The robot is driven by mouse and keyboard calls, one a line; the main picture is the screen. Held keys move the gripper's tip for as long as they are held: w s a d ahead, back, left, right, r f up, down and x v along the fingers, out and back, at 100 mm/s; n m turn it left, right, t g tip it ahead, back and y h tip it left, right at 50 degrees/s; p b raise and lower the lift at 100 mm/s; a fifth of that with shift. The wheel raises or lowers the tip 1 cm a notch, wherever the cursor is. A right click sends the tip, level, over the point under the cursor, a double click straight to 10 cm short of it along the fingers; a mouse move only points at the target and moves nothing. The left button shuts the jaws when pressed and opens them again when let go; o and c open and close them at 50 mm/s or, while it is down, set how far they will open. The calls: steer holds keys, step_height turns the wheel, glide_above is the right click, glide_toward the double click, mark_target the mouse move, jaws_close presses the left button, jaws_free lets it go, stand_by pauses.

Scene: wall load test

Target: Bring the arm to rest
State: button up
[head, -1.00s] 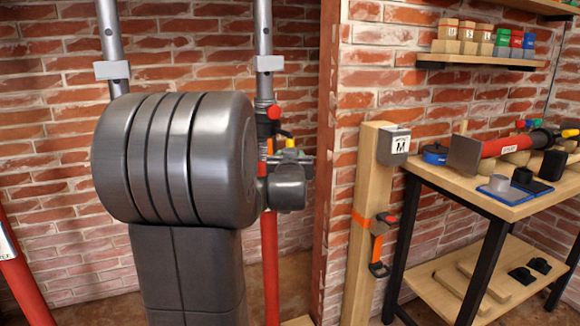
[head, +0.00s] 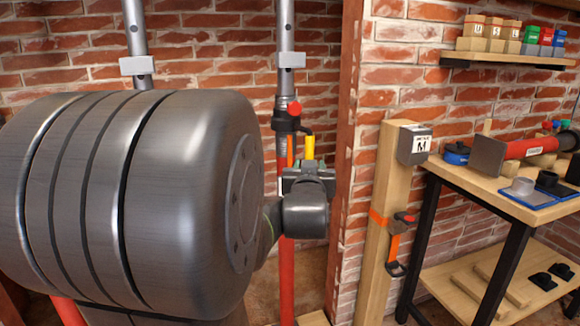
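My arm fills the left of the head view as a large grey ribbed joint, with a smaller grey wrist link to its right. The end of the arm (head: 308,180) shows only in part, in front of the red and grey post. I cannot make out the fingertips or whether they hold anything. Part of the post and the wall behind is hidden by my arm.
A wooden post (head: 385,220) carries a grey box marked M (head: 413,144) and an orange tool (head: 396,245). A workbench (head: 490,178) with a red cylinder (head: 528,147) stands at right. A wall shelf (head: 505,61) holds several small blocks. Two grey tubes rise behind my arm.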

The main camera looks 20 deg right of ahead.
mark_target(309, 150)
steer(key=shift+w, duration=0.1)
steer(key=b+x, duration=0.1)
steer(key=x, duration=1.2)
steer(key=shift+w+d, duration=0.15)
steer(key=shift+w, duration=0.2)
